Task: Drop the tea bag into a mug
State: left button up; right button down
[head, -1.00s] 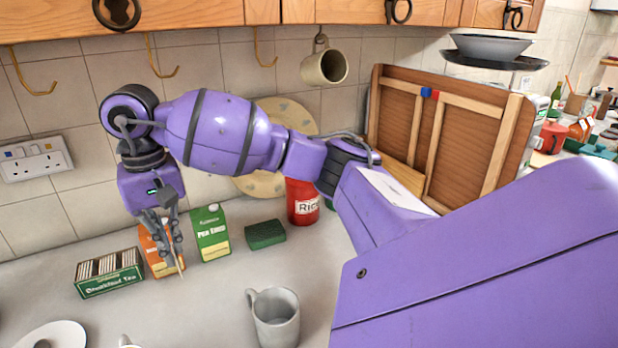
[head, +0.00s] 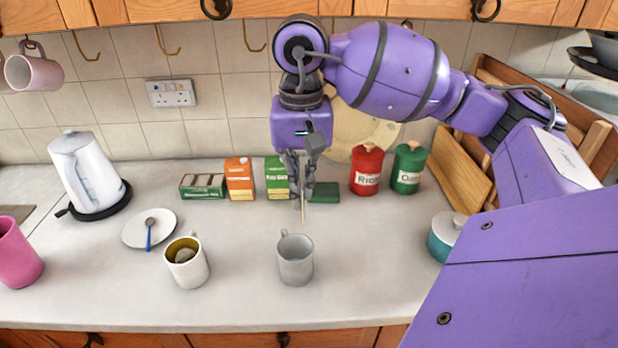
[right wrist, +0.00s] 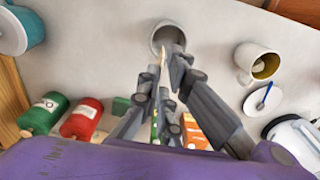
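My right gripper (head: 302,200) is shut on a thin pale tea bag (head: 303,212), seen almost edge-on and pointing down. In the right wrist view the tea bag (right wrist: 159,58) shows between the fingertips. The grey mug (head: 295,264) stands upright on the counter, just below and in front of the gripper in the head view. In the right wrist view the mug (right wrist: 166,31) lies just beyond the fingertips. A white mug with a yellow inside (head: 188,272) stands to its left with something pale inside. The tea box (head: 203,192) stands at the back. My left gripper is not in view.
An orange carton (head: 239,180), a green carton (head: 275,178), a green sponge (head: 326,192) and red (head: 367,172) and green (head: 408,170) canisters line the back. A saucer with a spoon (head: 138,232), a kettle (head: 86,170) and a pink mug (head: 18,258) are left. The front counter is clear.

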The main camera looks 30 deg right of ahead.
aim_at(302, 188)
notch_tip(302, 188, down, 5)
jog(key=shift+w+f+b, duration=0.1)
jog(key=shift+f+b, duration=0.05)
jog(key=shift+b, duration=0.4)
jog(key=shift+f, duration=0.4)
jog(key=c, duration=1.9)
grip_release()
jog(key=shift+o, duration=0.2)
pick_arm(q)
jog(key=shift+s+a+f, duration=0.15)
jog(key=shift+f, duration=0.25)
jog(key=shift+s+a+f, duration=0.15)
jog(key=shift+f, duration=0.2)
pick_arm(e)
notch_tip(302, 188, up, 12)
jog(key=shift+r, duration=0.1)
